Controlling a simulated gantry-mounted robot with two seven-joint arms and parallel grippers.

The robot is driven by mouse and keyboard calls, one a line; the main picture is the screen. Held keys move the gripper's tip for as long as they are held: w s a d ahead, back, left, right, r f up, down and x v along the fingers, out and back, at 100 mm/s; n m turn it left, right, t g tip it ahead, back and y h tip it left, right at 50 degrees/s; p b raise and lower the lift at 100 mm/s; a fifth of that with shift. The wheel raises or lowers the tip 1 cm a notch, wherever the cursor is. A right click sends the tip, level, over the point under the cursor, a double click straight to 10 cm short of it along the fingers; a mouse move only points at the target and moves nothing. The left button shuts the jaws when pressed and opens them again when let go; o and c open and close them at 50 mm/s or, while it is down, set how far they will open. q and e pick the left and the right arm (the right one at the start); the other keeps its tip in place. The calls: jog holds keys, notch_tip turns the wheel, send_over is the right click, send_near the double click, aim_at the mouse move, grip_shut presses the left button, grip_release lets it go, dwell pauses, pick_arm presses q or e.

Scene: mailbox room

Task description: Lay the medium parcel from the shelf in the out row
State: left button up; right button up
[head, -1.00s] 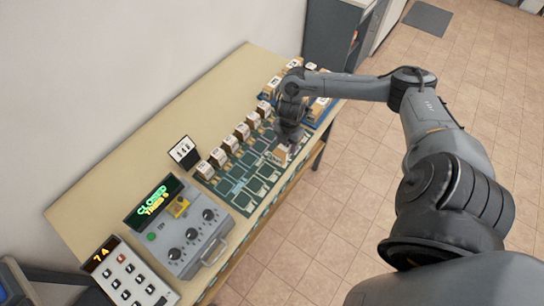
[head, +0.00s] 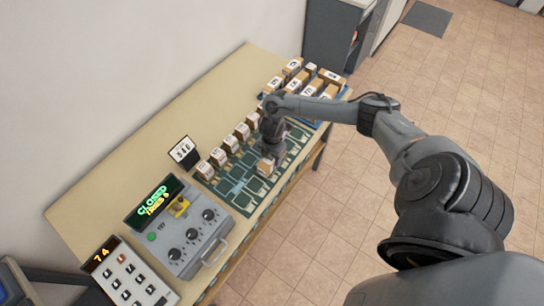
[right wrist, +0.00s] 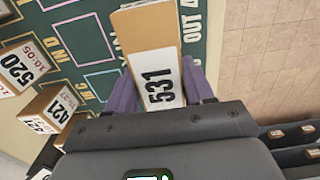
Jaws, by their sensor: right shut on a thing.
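My right gripper (head: 270,152) is shut on a tan parcel (head: 266,166) with a white label. The parcel is over the front part of the green mat (head: 231,187), near the printed word OUT. I cannot tell whether it touches the mat. Several parcels stand on a blue shelf (head: 344,95) at the far end of the table. My left gripper is not in view.
A row of labelled parcels (head: 218,157) stands along the mat's wall side. A grey control box (head: 180,240) with a CLOSED display, a keypad (head: 128,278) and a small sign (head: 183,151) stand nearer. Outlined spaces on the mat's near left are empty.

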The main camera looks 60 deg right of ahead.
jog(key=o, duration=1.2)
jog(key=shift+f, duration=0.1)
jog(key=shift+r, duration=0.4)
notch_tip(320, 180, up, 10)
jog(key=shift+w+f+p, duration=0.1)
jog(key=shift+p, duration=0.95)
jog(key=shift+r+p, duration=0.3)
jog(key=shift+r, duration=0.55)
